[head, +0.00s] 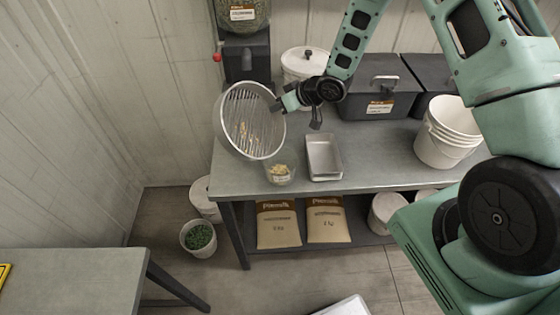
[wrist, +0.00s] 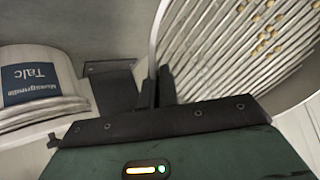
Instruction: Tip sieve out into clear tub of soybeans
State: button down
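The sieve (head: 237,112) is a round metal pan with a slotted bottom. It is tilted steeply above the left end of the bench, with several pale yellow soybeans in it. My gripper (head: 281,104) is shut on the sieve's right edge. In the wrist view the fingers (wrist: 155,92) meet at the rim, and beans lie on the slots of the sieve (wrist: 235,50). The clear tub (head: 280,175) stands on the bench just below and right of the sieve, with soybeans in it. The sieve's lower rim is close to the tub; I cannot tell whether they touch.
A metal tray (head: 323,158) lies right of the tub. A lidded white tub (head: 303,64) stands behind; its Talc label shows in the wrist view (wrist: 40,84). A dark case (head: 380,88) and stacked white buckets (head: 447,133) stand further right. A dark dispenser (head: 247,60) stands behind the sieve.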

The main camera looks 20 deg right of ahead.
jog(key=shift+s+d+f+t+y+b, duration=0.2)
jog(key=shift+f+t+y+b, duration=0.15)
jog(key=shift+b, duration=0.7)
jog(key=shift+s+d+r+t+y+b, duration=0.45)
jog(key=shift+t+b, duration=0.3)
jog(key=shift+b, duration=0.4)
jog(key=shift+s+d+r+t+y+b, duration=0.3)
jog(key=shift+t+y+b, duration=0.35)
jog(key=shift+b, duration=0.5)
jog(key=shift+s+d+f+t+y+b, duration=0.3)
jog(key=shift+s+f+t+y+b, duration=0.25)
jog(key=shift+b, duration=1.65)
jog(key=shift+s+d+t+y+b, duration=0.45)
jog(key=shift+t+b, duration=0.35)
jog(key=shift+b, duration=1)
jog(key=shift+s+f+b, duration=0.15)
jog(key=shift+s+b, duration=0.05)
jog(key=shift+b, duration=0.4)
jog(key=shift+s+d+f+t+y+b, duration=0.35)
jog(key=shift+f+t+y+b, duration=0.3)
jog(key=shift+b, duration=1.15)
jog(key=shift+s+d+r+t+y+b, duration=0.1)
jog(key=shift+s+d+t+y+b, duration=0.4)
jog(key=shift+b, duration=1.05)
